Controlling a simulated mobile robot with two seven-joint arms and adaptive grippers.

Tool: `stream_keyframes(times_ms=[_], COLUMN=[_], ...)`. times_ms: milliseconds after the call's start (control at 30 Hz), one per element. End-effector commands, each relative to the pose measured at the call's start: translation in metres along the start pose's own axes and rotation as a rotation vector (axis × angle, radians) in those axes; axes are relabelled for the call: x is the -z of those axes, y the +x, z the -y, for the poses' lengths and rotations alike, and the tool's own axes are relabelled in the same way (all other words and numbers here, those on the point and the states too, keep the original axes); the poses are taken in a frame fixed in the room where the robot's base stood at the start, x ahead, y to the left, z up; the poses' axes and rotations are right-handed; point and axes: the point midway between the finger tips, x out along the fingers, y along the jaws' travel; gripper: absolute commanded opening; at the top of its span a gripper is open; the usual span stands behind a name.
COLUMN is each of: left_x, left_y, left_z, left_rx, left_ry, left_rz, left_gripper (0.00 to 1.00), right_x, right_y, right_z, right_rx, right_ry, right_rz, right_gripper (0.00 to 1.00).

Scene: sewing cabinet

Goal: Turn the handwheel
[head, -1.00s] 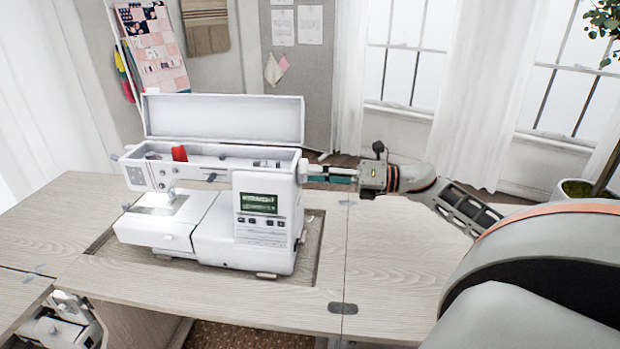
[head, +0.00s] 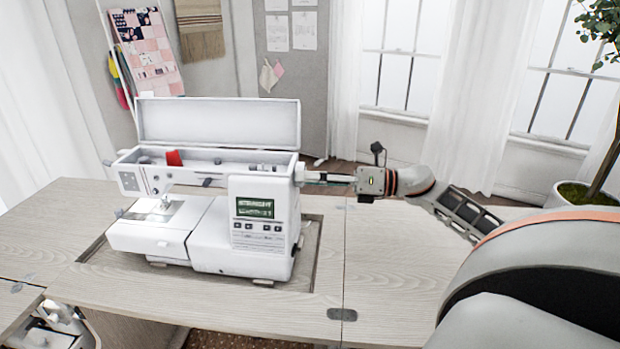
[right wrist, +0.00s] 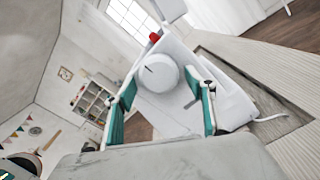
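The white sewing machine (head: 215,220) stands on the table with its top lid raised. Its handwheel (head: 299,173) is on the right end of the machine, small in the head view. In the right wrist view the handwheel (right wrist: 158,74) is a round white knob with a short dark mark. My right gripper (head: 312,179) reaches it from the right. In the right wrist view the teal-padded fingers of this gripper (right wrist: 163,85) are spread on either side of the knob, with a gap visible on the right side. My left gripper is not in view.
The wooden table (head: 390,270) is clear to the right of the machine. A red spool (head: 174,158) sits in the machine's open top compartment. The raised lid (head: 218,122) stands behind it. A potted plant (head: 580,194) is at the far right.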

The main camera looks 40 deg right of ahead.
Motion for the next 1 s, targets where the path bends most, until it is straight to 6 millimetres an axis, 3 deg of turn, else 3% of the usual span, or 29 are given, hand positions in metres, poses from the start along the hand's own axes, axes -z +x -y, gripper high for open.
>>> stream_keyframes(times_ms=[333, 467, 1000], left_x=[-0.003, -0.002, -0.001], left_y=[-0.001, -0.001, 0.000], left_z=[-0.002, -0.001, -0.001], left_rx=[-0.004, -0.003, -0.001], left_ry=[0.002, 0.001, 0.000], left_rz=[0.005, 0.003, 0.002], left_gripper=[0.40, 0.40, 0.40], right_x=[-0.001, 0.000, 0.000], right_y=[-0.001, -0.010, -0.106], right_z=[0.000, 0.001, 0.001], right_rx=[0.001, 0.001, 0.002], right_ry=[-0.001, 0.002, 0.002], right_rz=[0.002, 0.001, 0.002], right_gripper=[0.57, 0.57, 0.57])
